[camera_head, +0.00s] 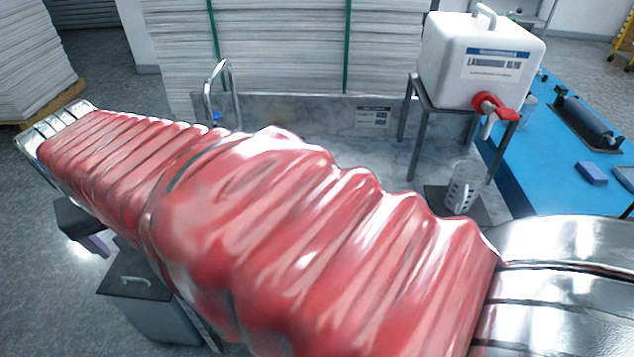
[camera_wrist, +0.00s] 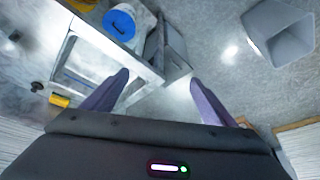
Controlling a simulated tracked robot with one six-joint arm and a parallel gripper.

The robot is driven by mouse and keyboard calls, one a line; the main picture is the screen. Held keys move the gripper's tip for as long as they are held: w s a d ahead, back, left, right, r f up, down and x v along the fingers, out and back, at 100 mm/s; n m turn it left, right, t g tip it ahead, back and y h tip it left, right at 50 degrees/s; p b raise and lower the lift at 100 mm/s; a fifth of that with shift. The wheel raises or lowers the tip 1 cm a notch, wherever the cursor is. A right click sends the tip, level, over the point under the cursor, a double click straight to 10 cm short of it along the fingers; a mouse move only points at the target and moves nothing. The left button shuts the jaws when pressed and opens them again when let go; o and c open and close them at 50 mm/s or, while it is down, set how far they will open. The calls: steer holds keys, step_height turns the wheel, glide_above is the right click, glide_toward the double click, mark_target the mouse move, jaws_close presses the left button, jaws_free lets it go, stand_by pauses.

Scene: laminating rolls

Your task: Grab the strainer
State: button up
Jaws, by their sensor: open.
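A whitish cup-like vessel with slots in its wall (camera_head: 462,187), which looks like the strainer, stands upright on a dark mat under the red tap of a white dispenser. I cannot make it out in the wrist view. My gripper (camera_wrist: 160,78) is open and empty, with two purple fingers spread apart. In the head view my red-sleeved arm stretches to the far left, well away from the strainer; a purple finger shows low at the left. The arm hides much of the counter's front.
The white dispenser (camera_head: 482,62) stands on a grey metal stand (camera_head: 412,130) over the strainer. A blue mat (camera_head: 545,165) with a black roller (camera_head: 590,122) lies at right. A blue round lid (camera_wrist: 119,24) and a grey bin (camera_wrist: 280,35) show in the wrist view.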

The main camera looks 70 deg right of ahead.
steer(key=o, duration=0.5)
steer(key=d+m, duration=0.1)
steer(key=d, duration=0.2)
steer(key=d+m+g, duration=0.1)
steer(key=d+m, duration=0.1)
steer(key=d, duration=0.2)
steer(key=d+m+h, duration=0.1)
steer(key=d+m, duration=0.1)
steer(key=d, duration=0.2)
steer(key=shift+g, duration=0.4)
steer(key=shift+c, duration=0.2)
steer(key=shift+o, duration=0.3)
steer(key=s+d+f+m+g, duration=0.1)
steer(key=s+d+m, duration=0.2)
steer(key=d, duration=0.7)
steer(key=shift+d+m+g, duration=0.35)
steer(key=shift+m+g, duration=0.05)
steer(key=shift+m, duration=0.6)
steer(key=s+d+f+m+g, duration=0.1)
steer(key=s+d+f+m, duration=0.1)
steer(key=s+d+m, duration=0.3)
steer(key=s+d+f+m+g, duration=0.2)
steer(key=s+d+m, duration=0.3)
steer(key=s+d, duration=0.5)
steer(key=d+f, duration=0.1)
steer(key=d, duration=0.4)
steer(key=shift+s+f+g+y, duration=0.25)
steer(key=shift+s+g+y, duration=0.05)
steer(key=shift+s, duration=0.1)
steer(key=shift+f, duration=0.1)
